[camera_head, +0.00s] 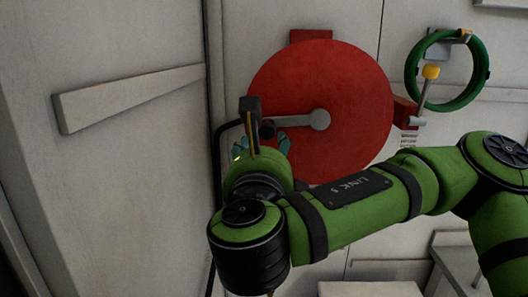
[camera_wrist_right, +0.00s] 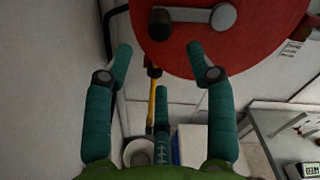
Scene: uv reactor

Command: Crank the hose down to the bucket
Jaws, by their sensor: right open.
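A large red reel disc (camera_head: 352,120) is mounted on the wall, with a grey crank arm (camera_head: 296,121) running left from its hub to a dark knob (camera_head: 267,130). The wrist view shows the knob (camera_wrist_right: 160,24) just beyond my fingers. My right gripper (camera_wrist_right: 160,62) is open and empty, its teal fingers spread below the knob; in the head view my arm partly hides it. A black hose (camera_head: 217,165) hangs left of the reel. A light bucket (camera_wrist_right: 138,152) stands low in the wrist view, beneath a thin yellow piece (camera_wrist_right: 152,98). My left gripper is out of view.
A yellow-knobbed lever (camera_head: 430,73) and a green ring (camera_head: 412,62) are on the wall right of the reel. A grey bench (camera_wrist_right: 275,120) stands at the right in the wrist view. A sloping bar (camera_head: 130,97) crosses the left wall panel.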

